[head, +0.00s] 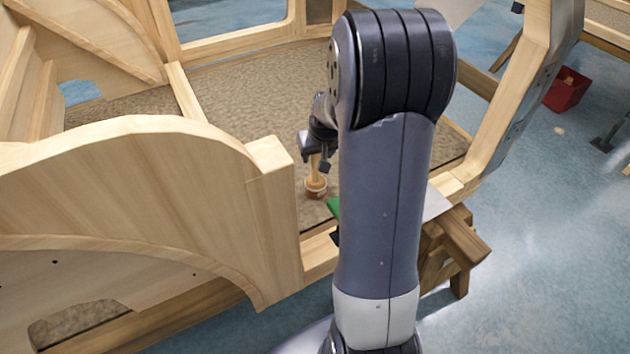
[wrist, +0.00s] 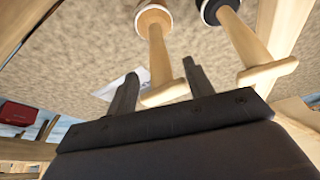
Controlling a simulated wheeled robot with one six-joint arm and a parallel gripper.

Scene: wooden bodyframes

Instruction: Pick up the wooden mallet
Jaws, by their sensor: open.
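The wooden mallet (wrist: 156,52) has a pale tan round head and a light handle. In the wrist view its handle end lies between the two dark fingers of my gripper (wrist: 160,70); I cannot tell whether they touch it. In the head view the mallet (head: 316,187) stands head down on the brown floor panel of the wooden frame. My gripper (head: 317,153) is open at the top of its handle. My arm hides part of the area to the right.
A second mallet with a black head (wrist: 238,38) stands close to the right in the wrist view. A pale sheet (wrist: 120,86) lies to the left. A curved wooden side panel (head: 130,190) stands left of the gripper. A red bin (head: 567,90) is on the blue floor.

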